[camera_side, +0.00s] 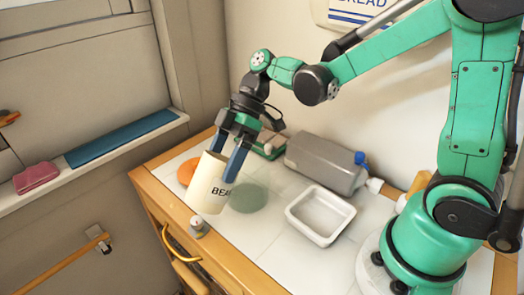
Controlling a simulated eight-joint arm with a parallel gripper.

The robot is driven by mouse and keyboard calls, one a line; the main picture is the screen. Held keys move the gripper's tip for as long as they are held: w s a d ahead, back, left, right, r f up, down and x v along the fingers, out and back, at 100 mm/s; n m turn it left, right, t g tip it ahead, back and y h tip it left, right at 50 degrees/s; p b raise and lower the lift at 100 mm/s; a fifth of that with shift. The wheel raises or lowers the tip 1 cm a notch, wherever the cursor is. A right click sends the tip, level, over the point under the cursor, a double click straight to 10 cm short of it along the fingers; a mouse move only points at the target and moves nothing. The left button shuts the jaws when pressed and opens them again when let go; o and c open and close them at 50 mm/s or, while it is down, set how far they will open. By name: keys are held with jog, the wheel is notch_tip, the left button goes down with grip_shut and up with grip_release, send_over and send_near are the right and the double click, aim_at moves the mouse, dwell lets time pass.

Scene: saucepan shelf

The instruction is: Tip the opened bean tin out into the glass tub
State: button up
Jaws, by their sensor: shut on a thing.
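The bean tin (207,195) is a cream cylinder with part of a dark "BEA" label showing. My gripper (228,158) is shut on it near its upper end, with blue fingers on either side. The tin leans slightly, its top end up; its contents are hidden. It is over the front left of the counter; I cannot tell whether its base touches. An open, pale rectangular tub (345,222) stands to the right, apart from the tin. It looks empty and whitish; I cannot tell whether it is glass.
A flat greenish round patch (248,199) lies between tin and tub. A grey jug with a blue cap (325,162) lies behind the tub. An orange round thing (186,171) is behind the tin. A small knob-like object (197,227) stands near the front edge.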

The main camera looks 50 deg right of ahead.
jog(key=shift+d+f+y, duration=0.1)
jog(key=shift+f+y, duration=0.15)
jog(key=shift+y, duration=0.15)
jog(key=shift+d, duration=0.1)
jog(key=shift+d+r+y, duration=0.1)
jog(key=shift+d+y, duration=0.1)
jog(key=shift+y, duration=0.8)
jog(key=shift+d+f+y, duration=0.2)
jog(key=shift+f+y, duration=0.4)
jog(key=shift+y, duration=0.3)
dwell(0.4)
jog(key=shift+d+y, duration=0.15)
jog(key=shift+y, duration=0.55)
jog(key=shift+w+d+r+y, duration=0.1)
jog(key=shift+d+r+y, duration=0.05)
jog(key=shift+d+y, duration=0.75)
dwell(0.6)
jog(key=shift+d+y, duration=0.2)
jog(key=shift+y, duration=0.7)
dwell(0.5)
jog(key=shift+d+r+y+b, duration=0.25)
jog(key=shift+r+y+b, duration=0.1)
jog(key=shift+r+y, duration=0.55)
dwell(0.7)
